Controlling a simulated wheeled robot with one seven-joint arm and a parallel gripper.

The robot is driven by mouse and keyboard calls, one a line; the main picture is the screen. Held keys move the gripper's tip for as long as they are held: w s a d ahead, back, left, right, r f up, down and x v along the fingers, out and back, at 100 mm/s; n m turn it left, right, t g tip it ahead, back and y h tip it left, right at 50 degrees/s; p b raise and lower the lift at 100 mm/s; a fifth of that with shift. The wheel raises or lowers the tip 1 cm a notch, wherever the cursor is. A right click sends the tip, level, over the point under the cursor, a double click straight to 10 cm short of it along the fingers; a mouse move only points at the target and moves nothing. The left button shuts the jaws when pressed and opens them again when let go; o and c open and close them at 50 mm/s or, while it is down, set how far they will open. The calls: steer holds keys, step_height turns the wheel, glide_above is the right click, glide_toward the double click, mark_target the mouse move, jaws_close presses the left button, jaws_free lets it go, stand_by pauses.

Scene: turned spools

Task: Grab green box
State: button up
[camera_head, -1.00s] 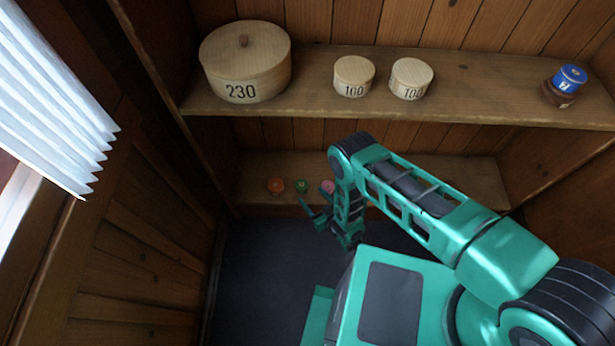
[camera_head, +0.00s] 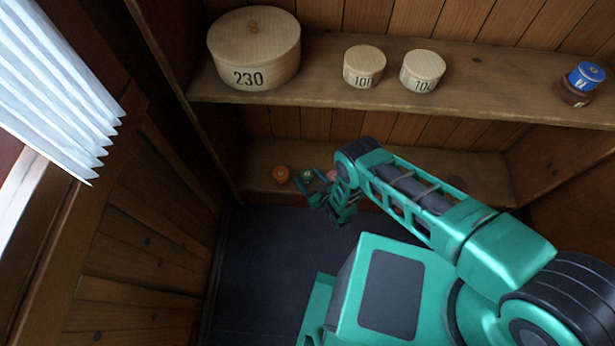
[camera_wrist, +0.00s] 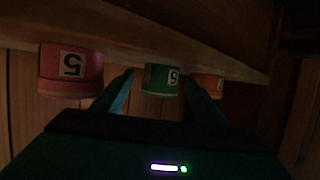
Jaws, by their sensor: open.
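The green box (camera_head: 307,174) is a small round box on the lower shelf, between an orange one and a pink one. In the wrist view the green box (camera_wrist: 163,79) appears upside down with a white label marked 5. My gripper (camera_head: 313,186) is at the front of the lower shelf, close to the green box. In the wrist view my open gripper (camera_wrist: 158,78) has one finger on each side of the green box. I cannot tell whether the fingers touch it.
An orange box (camera_head: 281,174) is left of the green one. A pink box (camera_head: 333,175) is right, partly hidden by my arm; it shows clearly in the wrist view (camera_wrist: 70,72). The upper shelf (camera_head: 470,85) overhangs, carrying pale round boxes and a blue-topped stack.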

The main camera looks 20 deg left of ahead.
steer(key=shift+x, duration=0.8)
steer(key=c, duration=1.1)
steer(key=shift+c, duration=0.2)
steer(key=shift+r, duration=0.15)
